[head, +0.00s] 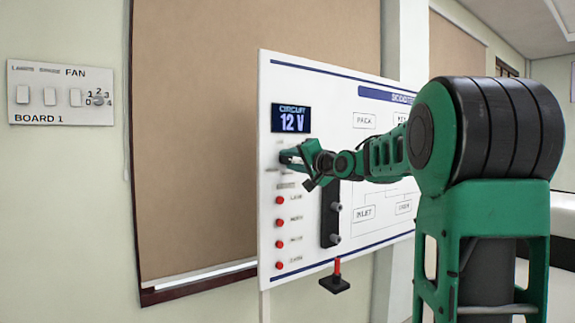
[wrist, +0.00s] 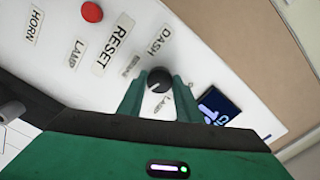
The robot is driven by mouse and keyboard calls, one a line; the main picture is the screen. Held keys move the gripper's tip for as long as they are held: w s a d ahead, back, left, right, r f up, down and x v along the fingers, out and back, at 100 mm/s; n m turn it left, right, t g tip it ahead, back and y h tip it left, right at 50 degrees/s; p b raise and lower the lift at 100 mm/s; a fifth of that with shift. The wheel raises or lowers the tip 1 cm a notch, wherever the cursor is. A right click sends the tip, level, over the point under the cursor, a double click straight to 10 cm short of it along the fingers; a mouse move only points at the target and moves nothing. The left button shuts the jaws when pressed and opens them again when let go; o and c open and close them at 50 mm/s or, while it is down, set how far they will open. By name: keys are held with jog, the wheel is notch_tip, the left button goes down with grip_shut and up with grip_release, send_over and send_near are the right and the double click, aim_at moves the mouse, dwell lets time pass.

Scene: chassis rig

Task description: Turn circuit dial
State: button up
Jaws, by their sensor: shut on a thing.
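The circuit dial (wrist: 159,80) is a round black knob with a white pointer mark, on the white panel (head: 325,80). In the wrist view my gripper (wrist: 157,88) has one green finger on each side of the dial and is shut on it. In the head view my gripper (head: 287,158) is at the panel's left part, and it hides the dial. Labels DASH and LAMP lie around the dial.
Several red buttons (head: 280,220) run down the panel below my gripper. A dark strip with grey knobs (head: 329,213) stands to their right, and a red-handled lever (head: 337,267) at the lower edge. A wall switch board (head: 60,95) is at the far left.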

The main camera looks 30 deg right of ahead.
jog(key=shift+d+f, duration=0.1)
jog(key=shift+f, duration=0.05)
jog(key=o, duration=1)
jog(key=shift+o, duration=0.2)
jog(key=shift+s, duration=0.1)
jog(key=s, duration=1)
jog(key=shift+s+d, duration=0.15)
jog(key=shift+s, duration=0.1)
